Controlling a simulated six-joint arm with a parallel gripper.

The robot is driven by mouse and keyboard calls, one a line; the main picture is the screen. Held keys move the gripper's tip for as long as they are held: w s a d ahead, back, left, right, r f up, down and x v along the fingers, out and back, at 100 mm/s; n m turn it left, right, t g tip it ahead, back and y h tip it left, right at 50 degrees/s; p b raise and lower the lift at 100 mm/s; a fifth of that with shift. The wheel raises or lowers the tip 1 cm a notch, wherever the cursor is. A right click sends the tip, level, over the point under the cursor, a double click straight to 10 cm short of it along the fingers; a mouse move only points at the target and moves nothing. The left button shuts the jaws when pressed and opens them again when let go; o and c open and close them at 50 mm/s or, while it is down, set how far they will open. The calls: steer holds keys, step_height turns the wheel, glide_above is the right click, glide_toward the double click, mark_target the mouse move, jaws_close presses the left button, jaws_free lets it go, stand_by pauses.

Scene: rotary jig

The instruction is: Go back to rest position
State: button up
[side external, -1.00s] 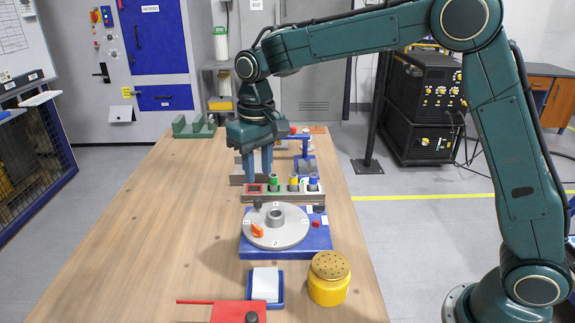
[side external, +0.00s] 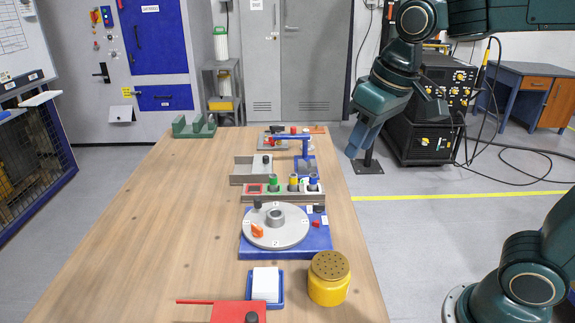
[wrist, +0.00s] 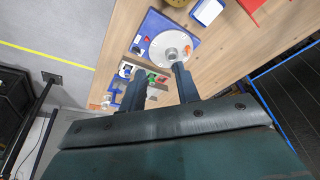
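My gripper (side external: 353,151) hangs in the air beyond the right edge of the table, tilted down and to the left. Its fingers overlap in the side view. In the wrist view my gripper (wrist: 158,70) has its two fingers apart with nothing held between them. The rotary jig's grey disc (side external: 290,238) sits on a blue base (side external: 287,253) on the table, with an orange piece (side external: 257,231) on the disc. The disc also shows in the wrist view (wrist: 165,52).
On the table (side external: 150,230) stand a rack with coloured pegs (side external: 283,192), a blue stand (side external: 305,165), a grey tray (side external: 245,172), a yellow canister (side external: 329,280), a white-topped blue tray (side external: 266,302) and a red piece (side external: 236,312). A black equipment stack (side external: 425,110) stands behind my gripper.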

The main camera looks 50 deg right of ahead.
steer(key=s+d+f+t, duration=0.1)
steer(key=s, duration=0.5)
steer(key=s+d+f+t, duration=0.1)
steer(key=s+f, duration=0.1)
steer(key=s, duration=0.4)
steer(key=shift+d, duration=0.35)
